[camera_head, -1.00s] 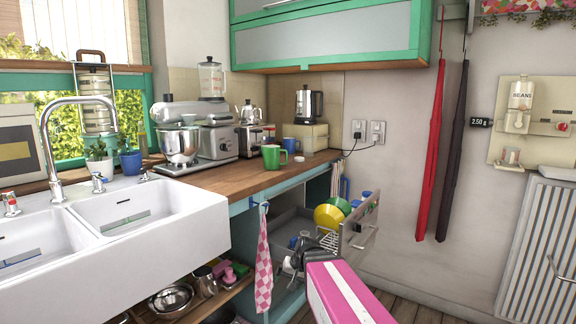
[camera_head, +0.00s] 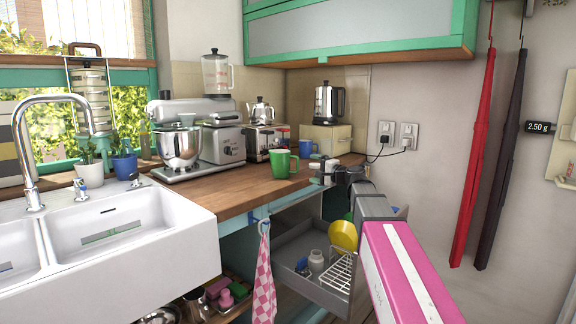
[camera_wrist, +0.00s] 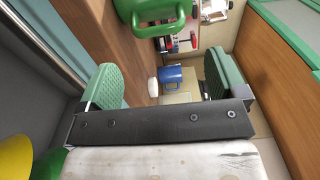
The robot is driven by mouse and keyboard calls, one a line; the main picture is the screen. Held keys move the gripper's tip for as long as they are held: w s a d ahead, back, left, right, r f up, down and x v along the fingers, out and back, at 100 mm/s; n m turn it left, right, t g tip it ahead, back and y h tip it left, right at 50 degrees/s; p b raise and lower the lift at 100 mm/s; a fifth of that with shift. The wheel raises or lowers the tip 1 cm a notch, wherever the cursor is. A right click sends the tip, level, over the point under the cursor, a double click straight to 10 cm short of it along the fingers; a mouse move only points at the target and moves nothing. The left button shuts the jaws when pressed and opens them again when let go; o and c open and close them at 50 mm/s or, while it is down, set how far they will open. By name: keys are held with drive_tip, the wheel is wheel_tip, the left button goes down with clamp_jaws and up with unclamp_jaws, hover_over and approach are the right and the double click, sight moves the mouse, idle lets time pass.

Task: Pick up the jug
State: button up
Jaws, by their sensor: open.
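A clear jug with a dark lid (camera_head: 217,75) stands upright at the back of the counter, behind the mixer. A green mug with a handle (camera_head: 281,164) stands near the counter's front edge; it also shows at the top of the wrist view (camera_wrist: 155,12). I cannot tell for sure which vessel the task calls the jug. My gripper (camera_head: 319,172) is at counter height, right of the green mug and apart from it. In the wrist view its green-padded fingers (camera_wrist: 162,84) are wide apart, with nothing held. A blue mug (camera_wrist: 172,74) shows beyond them.
A steel mixer (camera_head: 182,145), a toaster (camera_head: 263,140) and a kettle (camera_head: 328,103) on a box stand along the back. An open drawer (camera_head: 300,250) with dishes lies below my arm. A wall cabinet (camera_head: 360,40) hangs above. The front counter left of the green mug is clear.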

sight(284, 164)
drive_tip(key=shift+s+a+f+x, duration=0.1)
drive_tip(key=shift+s+x, duration=0.05)
drive_tip(key=shift+x, duration=2.4)
drive_tip(key=shift+s+a+f+x, duration=0.1)
drive_tip(key=shift+x, duration=2.45)
drive_tip(key=c, duration=1)
